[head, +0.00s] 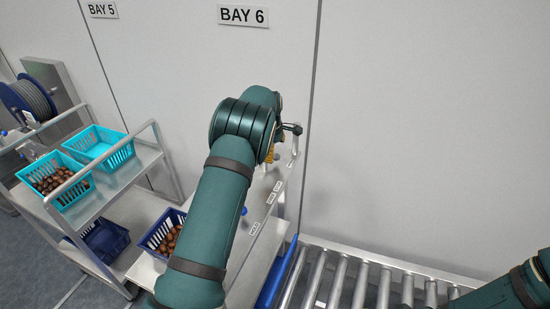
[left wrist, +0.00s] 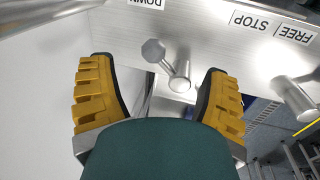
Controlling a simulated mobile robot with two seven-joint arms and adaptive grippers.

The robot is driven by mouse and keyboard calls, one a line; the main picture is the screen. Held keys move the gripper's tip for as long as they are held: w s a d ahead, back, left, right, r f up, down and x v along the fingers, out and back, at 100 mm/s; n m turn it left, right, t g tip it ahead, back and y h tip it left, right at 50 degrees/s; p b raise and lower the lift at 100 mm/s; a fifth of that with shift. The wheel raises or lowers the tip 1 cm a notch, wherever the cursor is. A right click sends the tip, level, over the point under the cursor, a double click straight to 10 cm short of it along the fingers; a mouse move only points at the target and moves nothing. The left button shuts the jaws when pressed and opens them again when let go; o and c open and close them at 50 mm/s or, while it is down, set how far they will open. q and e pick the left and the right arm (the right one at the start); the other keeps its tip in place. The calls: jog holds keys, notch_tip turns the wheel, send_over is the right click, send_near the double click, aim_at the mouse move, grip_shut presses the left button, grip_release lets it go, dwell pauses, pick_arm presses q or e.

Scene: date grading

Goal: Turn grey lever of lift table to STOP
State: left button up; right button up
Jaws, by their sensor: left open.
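In the left wrist view, a grey metal lever (left wrist: 180,84) with a faceted knob stands out from a brushed metal panel (left wrist: 215,45). Upside-down labels on the panel read DOWN (left wrist: 145,3), STOP (left wrist: 250,20) and FREE (left wrist: 295,34). My left gripper (left wrist: 158,66) is open, with its yellow, black-edged fingers to either side of the lever and no visible contact. Which label the lever points at is unclear. In the head view my left arm hides most of the gripper (head: 273,155) and the lever, above the lift table (head: 262,246).
Another metal cylinder (left wrist: 296,97) sticks out at the right of the panel. In the head view, a cart (head: 140,170) with date baskets (head: 60,182) stands left. A roller conveyor (head: 345,280) lies right of the table. The wall (head: 420,140) is close behind. My right arm (head: 515,290) shows lower right.

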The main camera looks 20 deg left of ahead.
aim_at(275, 157)
pick_arm(q)
jog(key=shift+w+f, duration=0.25)
jog(key=shift+f, duration=0.9)
jog(key=shift+w+f, duration=0.2)
jog(key=shift+f, duration=0.95)
